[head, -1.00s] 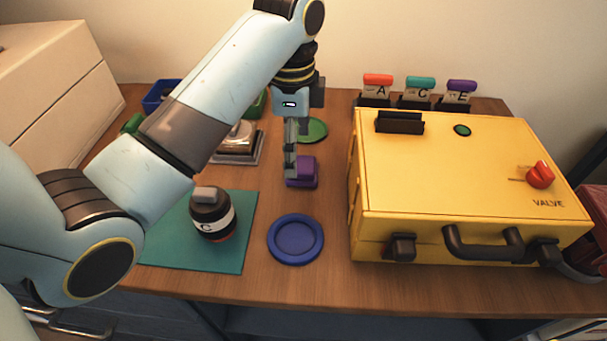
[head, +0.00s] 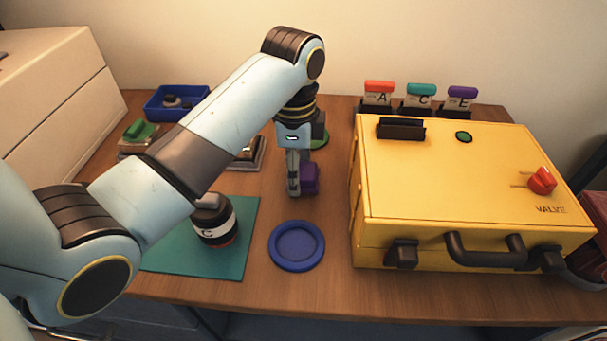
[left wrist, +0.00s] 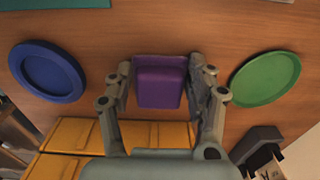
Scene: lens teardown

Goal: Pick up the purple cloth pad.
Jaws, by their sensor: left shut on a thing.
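The purple cloth pad (head: 311,178) is at the middle of the table, between the blue round dish and the green disc. In the left wrist view the pad (left wrist: 160,82) sits between the two fingers. My left gripper (head: 296,188) points down and is shut on the pad, with a finger on each side of it. It also shows in the left wrist view (left wrist: 160,90). In the head view the gripper covers the left part of the pad. I cannot tell whether the pad touches the table. My right gripper is not in view.
A yellow case (head: 460,190) with a red valve knob stands close on the right. A blue dish (head: 296,246) lies in front. A green disc (left wrist: 265,79) lies behind. A lens labelled C (head: 215,226) stands on a teal mat (head: 175,258) at left.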

